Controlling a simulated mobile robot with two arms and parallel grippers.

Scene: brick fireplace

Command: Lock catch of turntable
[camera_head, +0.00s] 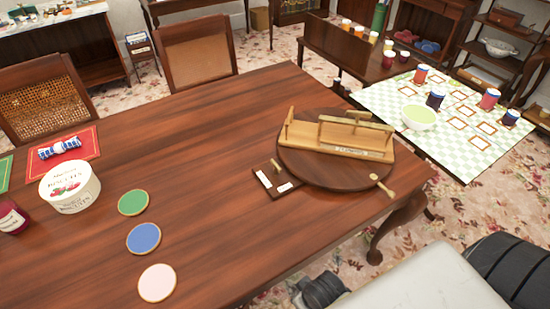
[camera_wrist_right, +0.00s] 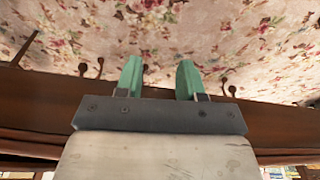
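The turntable (camera_head: 330,178) is a round dark wooden disc near the right end of the brown table. A light wooden stand (camera_head: 340,138) with upright posts and a lettered label sits on it. A small brass-coloured lever with a round plate (camera_head: 381,184) is at the disc's front right edge; it looks like the catch, but its exact setting is too small to tell. A small dark plate with white labels and a peg (camera_head: 275,180) lies at the disc's left edge. My right gripper (camera_wrist_right: 158,77) has its green fingers apart, with nothing between them. My left gripper is out of view.
Green, blue and pink round coasters (camera_head: 144,239) and a white tub (camera_head: 70,187) are on the table's left. A checked board (camera_head: 460,135) with jars and a bowl (camera_head: 418,116) stands beyond the right end. The table's middle is clear.

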